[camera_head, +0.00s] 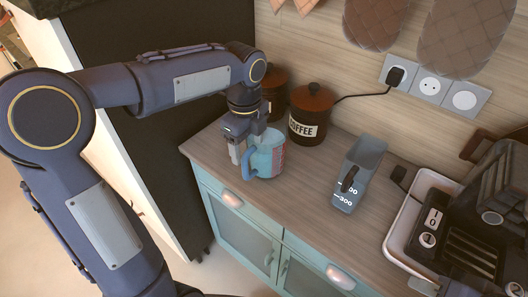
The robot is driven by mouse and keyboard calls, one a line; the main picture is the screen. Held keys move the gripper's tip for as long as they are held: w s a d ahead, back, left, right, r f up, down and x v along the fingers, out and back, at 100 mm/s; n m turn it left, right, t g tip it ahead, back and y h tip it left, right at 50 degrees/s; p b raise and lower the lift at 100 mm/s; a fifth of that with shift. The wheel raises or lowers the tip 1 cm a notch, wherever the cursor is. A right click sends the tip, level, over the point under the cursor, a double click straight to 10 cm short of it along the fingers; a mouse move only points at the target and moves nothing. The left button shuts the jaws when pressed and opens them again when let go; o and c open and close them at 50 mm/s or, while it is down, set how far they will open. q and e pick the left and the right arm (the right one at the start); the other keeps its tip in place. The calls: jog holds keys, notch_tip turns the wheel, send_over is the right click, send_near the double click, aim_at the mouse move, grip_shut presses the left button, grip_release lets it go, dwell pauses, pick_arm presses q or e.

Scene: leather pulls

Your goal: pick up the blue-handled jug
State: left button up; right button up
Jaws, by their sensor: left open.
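The blue-handled jug (265,157) stands upright on the wooden counter near its front edge. It has a light blue body, a red-and-white patch on its right side, and a blue handle on the side facing left and front. My left gripper (245,148) points down at the jug's left side, by the handle and rim. It is open, with one finger left of the handle; the other is partly hidden, and I cannot tell whether it touches the jug. My right gripper is not in view.
A grey measuring jug (358,175) with a dark handle stands to the right. A brown coffee canister (310,115) and another canister (275,92) stand behind. The counter (305,185) between the jugs is clear.

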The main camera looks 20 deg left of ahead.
aim_at(261, 155)
pick_arm(q)
jog(key=shift+s+f, duration=0.1)
jog(key=shift+f, duration=2.7)
grip_shut()
jog(key=shift+r, duration=0.15)
